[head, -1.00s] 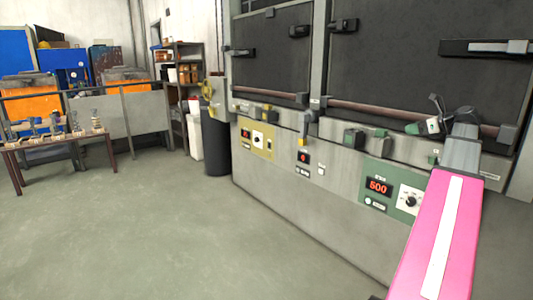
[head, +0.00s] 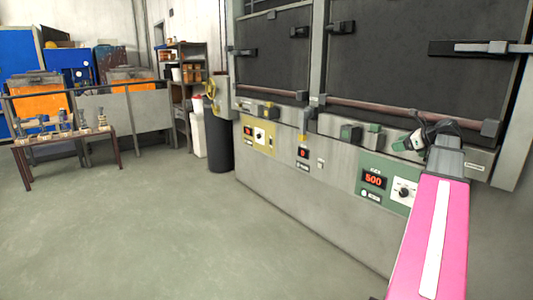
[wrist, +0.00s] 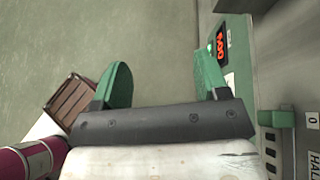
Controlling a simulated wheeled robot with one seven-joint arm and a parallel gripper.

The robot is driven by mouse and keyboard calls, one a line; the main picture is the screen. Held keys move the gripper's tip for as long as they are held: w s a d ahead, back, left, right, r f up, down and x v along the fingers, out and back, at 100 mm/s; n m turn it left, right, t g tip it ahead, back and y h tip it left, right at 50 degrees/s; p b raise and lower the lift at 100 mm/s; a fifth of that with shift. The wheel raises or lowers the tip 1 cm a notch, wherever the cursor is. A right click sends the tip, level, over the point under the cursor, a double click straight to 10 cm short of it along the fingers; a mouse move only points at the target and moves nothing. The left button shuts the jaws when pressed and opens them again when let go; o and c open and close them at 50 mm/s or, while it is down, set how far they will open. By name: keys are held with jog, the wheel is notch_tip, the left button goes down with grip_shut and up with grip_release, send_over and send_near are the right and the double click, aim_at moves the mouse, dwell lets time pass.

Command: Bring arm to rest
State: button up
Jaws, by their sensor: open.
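My gripper (wrist: 162,82) shows in the wrist view with its two green fingers spread wide and nothing between them. Grey-green floor lies behind the fingers. In the head view my gripper (head: 408,142) is at the end of my pink arm, small and in front of the ledge under the right oven door. The green control panel (head: 383,184) with a red display reading 500 is below and left of it. That display also shows beside the right finger in the wrist view (wrist: 220,45).
Two dark oven doors (head: 410,70) fill the upper right. A yellow panel (head: 257,138) is on the left oven. A low table (head: 70,138) with several small items stands at the left. A dark bin (head: 219,150) stands by the oven's left end. The floor between is clear.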

jog(key=s+a+f+n+g+h, duration=0.25)
jog(key=a+f+n, duration=0.35)
jog(key=a+f, duration=0.6)
jog(key=s+a+f+n+g+h, duration=0.1)
jog(key=a+f+n+g, duration=0.2)
jog(key=a+f+n, duration=0.85)
jog(key=s+a+f+n+g+h, duration=0.2)
jog(key=s+a+f+n, duration=0.2)
jog(key=f, duration=0.5)
jog(key=s+a+f+n+g+h, duration=0.2)
jog(key=s+a+f+n, duration=0.2)
jog(key=s+f, duration=0.5)
jog(key=a+f, duration=0.1)
jog(key=a, duration=0.1)
jog(key=shift+s+a+n, duration=0.25)
jog(key=shift+a+n, duration=0.05)
jog(key=shift+n, duration=0.05)
